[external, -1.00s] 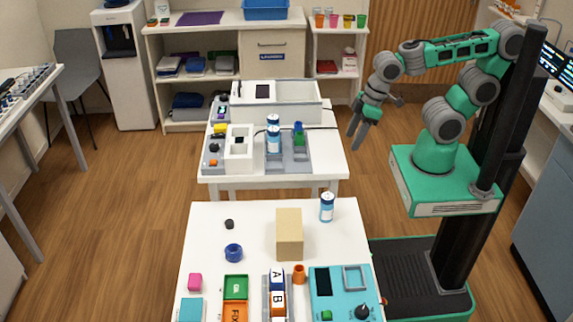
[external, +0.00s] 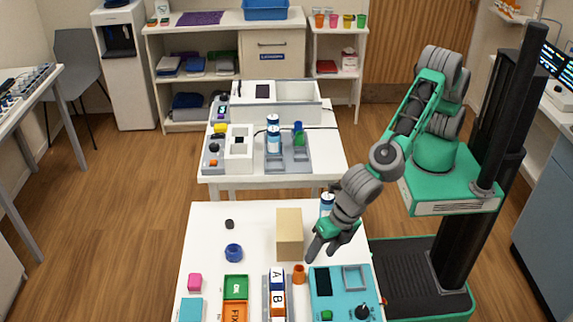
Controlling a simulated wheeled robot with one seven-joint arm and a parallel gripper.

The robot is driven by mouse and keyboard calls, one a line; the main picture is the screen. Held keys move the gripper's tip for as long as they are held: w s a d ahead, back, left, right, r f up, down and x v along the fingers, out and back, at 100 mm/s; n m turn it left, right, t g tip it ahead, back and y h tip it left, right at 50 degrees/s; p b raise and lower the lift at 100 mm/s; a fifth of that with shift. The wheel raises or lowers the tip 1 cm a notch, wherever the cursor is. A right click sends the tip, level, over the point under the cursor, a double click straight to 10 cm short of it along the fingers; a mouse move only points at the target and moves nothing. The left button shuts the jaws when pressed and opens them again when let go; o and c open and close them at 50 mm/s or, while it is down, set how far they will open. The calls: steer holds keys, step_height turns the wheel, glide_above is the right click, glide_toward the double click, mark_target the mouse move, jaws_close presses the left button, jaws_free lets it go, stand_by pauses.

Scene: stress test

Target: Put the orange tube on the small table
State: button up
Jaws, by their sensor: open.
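The orange tube (external: 299,275) stands on the near white table (external: 212,222), just in front of the tan block and left of the teal device. My gripper (external: 318,257) hangs above the tube's right side, near the back edge of the teal device, with its fingers pointing down and left. It is open and apart from the tube, as far as this view shows. A second white table (external: 327,166) stands behind. I cannot tell which table counts as the small one.
A tan block (external: 289,234) stands beside my gripper. A blue-and-white bottle (external: 327,202) is partly hidden behind my wrist. The teal device (external: 345,306) and the lettered A and B blocks (external: 277,290) flank the tube. The near table's left back is mostly clear.

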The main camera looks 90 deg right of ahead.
mark_target(294, 276)
steer(key=w+n, duration=0.1)
steer(key=r+n, duration=0.1)
steer(key=n, duration=0.1)
steer(key=shift+w+a+r+n+t, duration=0.25)
steer(key=shift+w+a+n+t, duration=0.05)
steer(key=shift+w+a, duration=0.05)
steer(key=n, duration=0.3)
steer(key=shift+w+d, duration=0.15)
steer(key=shift+w, duration=0.1)
steer(key=n, duration=0.5)
steer(key=shift+w, duration=0.15)
steer(key=shift+n, duration=0.3)
steer(key=x, duration=0.2)
steer(key=p+x, duration=0.1)
steer(key=x, duration=0.2)
steer(key=w+a+x, duration=0.1)
steer(key=x, duration=0.1)
steer(key=shift+a+f+p, duration=0.1)
steer(key=shift+p, duration=0.25)
jaws_close()
